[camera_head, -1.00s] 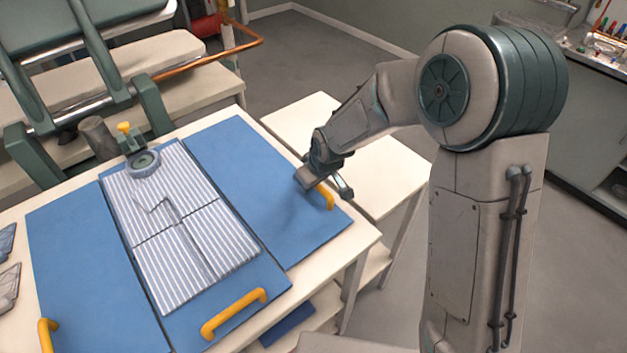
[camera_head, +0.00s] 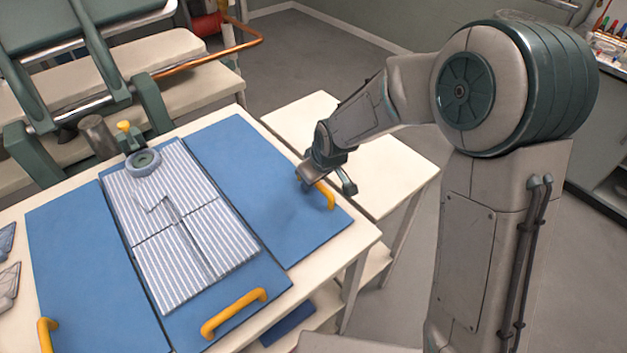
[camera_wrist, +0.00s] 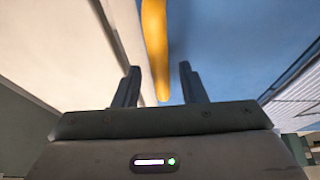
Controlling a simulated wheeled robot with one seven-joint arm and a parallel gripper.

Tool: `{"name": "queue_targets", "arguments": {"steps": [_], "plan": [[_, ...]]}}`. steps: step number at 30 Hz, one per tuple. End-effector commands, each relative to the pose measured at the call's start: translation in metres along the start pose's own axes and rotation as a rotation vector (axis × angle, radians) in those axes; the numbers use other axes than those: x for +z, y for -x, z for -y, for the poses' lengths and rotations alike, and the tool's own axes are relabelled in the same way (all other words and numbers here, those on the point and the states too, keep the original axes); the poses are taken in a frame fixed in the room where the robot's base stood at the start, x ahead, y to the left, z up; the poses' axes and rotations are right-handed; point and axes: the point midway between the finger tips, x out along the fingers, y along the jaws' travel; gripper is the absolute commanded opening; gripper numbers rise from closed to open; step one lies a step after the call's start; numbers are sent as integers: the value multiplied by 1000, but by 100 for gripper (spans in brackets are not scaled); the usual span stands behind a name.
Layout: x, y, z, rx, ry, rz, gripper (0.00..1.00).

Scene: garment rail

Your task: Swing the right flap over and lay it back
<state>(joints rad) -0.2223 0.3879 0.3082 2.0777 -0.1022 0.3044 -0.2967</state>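The right flap (camera_head: 240,165) is a blue panel lying flat on the table at the right of the folding board. Its yellow handle (camera_head: 329,197) is near its right edge. My gripper (camera_head: 326,183) is at that handle. In the wrist view my gripper (camera_wrist: 160,72) has its two fingers apart, with the yellow handle (camera_wrist: 155,45) running between and beyond them. No finger visibly presses on the handle. A striped folded garment (camera_head: 180,222) lies on the middle panel (camera_head: 250,283), under a round grey-blue pad (camera_head: 143,161) at its far end.
The left flap (camera_head: 75,270) lies flat, with a yellow handle (camera_head: 47,334) at its near edge. The middle panel has another yellow handle (camera_head: 234,313). A white side table (camera_head: 390,165) stands to the right. A copper rail (camera_head: 215,55) is behind the board.

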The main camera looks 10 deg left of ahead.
Motion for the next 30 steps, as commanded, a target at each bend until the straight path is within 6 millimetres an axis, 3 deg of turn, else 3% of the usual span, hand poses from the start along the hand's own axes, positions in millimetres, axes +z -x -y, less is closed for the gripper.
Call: {"name": "queue_targets", "arguments": {"steps": [15, 21, 30], "plan": [[0, 95, 0, 3, 0, -1, 38], [0, 113, 0, 1, 0, 0, 38], [0, 116, 1, -1, 0, 1, 38]]}}
